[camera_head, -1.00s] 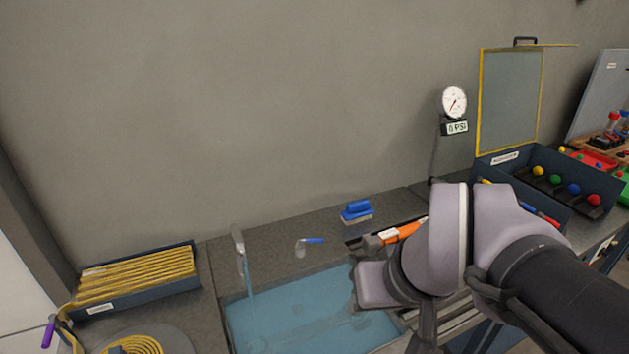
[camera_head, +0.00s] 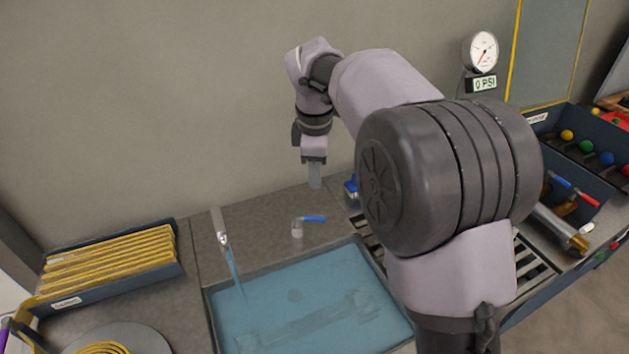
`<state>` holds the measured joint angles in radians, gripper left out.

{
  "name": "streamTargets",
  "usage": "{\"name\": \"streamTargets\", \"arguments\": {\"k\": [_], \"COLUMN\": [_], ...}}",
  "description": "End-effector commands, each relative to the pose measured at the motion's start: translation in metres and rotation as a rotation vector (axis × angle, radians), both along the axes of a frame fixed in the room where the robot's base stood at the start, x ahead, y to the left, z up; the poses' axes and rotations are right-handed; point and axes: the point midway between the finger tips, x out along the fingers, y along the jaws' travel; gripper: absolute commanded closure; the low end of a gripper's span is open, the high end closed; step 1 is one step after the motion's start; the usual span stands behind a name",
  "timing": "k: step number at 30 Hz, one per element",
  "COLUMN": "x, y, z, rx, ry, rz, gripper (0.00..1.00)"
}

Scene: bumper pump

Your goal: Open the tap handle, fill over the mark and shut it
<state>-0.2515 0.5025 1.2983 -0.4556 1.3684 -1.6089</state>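The tap spout (camera_head: 219,229) is grey metal at the back left of the sink, and a blue water stream (camera_head: 236,274) runs from it. The tap handle (camera_head: 314,218) is a small blue lever on a pale round valve, pointing right on the counter behind the sink. Blue water (camera_head: 300,278) covers the sink floor. I cannot make out a fill mark. My gripper (camera_head: 315,183) points down above and behind the handle, apart from it. Its fingers show as one narrow grey strip, so their opening cannot be told. Nothing is seen in it.
A tray of yellow tubes (camera_head: 108,262) stands left of the sink. A blue brush (camera_head: 351,188) sits right of the handle, partly behind my arm. A gauge (camera_head: 481,50) on the wall reads 0 PSI. A blue bin (camera_head: 575,170) with coloured balls is at right.

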Motion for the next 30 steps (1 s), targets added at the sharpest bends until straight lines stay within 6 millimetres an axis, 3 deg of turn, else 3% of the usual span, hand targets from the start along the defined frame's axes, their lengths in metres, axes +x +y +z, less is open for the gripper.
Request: {"name": "streamTargets", "arguments": {"k": [4,12,18,23,30], "x": [0.004,0.019,0.028,0.032,0.032], "y": [0.000,-0.001,-0.002,-0.002,-0.002], "z": [-0.026,-0.110,-0.154,-0.168,-0.168], "rx": [-0.001,-0.001,0.000,0.000,0.000], "ry": [-0.001,0.000,-0.002,-0.002,-0.003], "rz": [0.006,0.004,0.003,0.002,0.002], "gripper": [0.63,0.63,0.63,0.63,0.63]}}
